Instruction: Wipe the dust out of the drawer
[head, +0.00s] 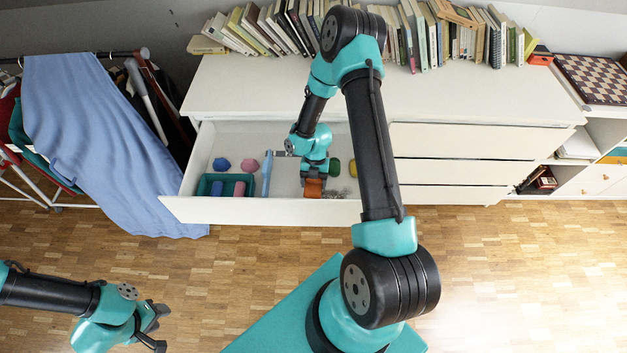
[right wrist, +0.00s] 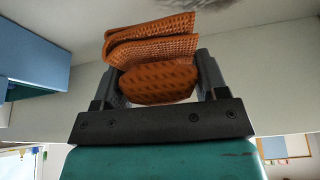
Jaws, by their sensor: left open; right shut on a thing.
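The open drawer (head: 290,211) pulls out from the left part of the white dresser. My right gripper (head: 314,180) reaches down into it and is shut on a folded orange cloth (head: 314,188). In the right wrist view the cloth (right wrist: 152,62) bulges between the two fingers (right wrist: 155,85). A grey dust patch (head: 342,192) shows on the drawer floor to the right of the cloth; a grey smudge (right wrist: 245,5) also shows at the top of the right wrist view. My left gripper (head: 158,327) is open and empty over the floor, away from the drawer.
In the drawer, a teal tray (head: 205,186) holds a blue and a pink item. A blue lump (head: 221,164), a pink lump (head: 249,165), a blue divider (head: 267,174) and a green item (head: 334,167) are near. A yellow item (head: 353,168) sits beside my right arm.

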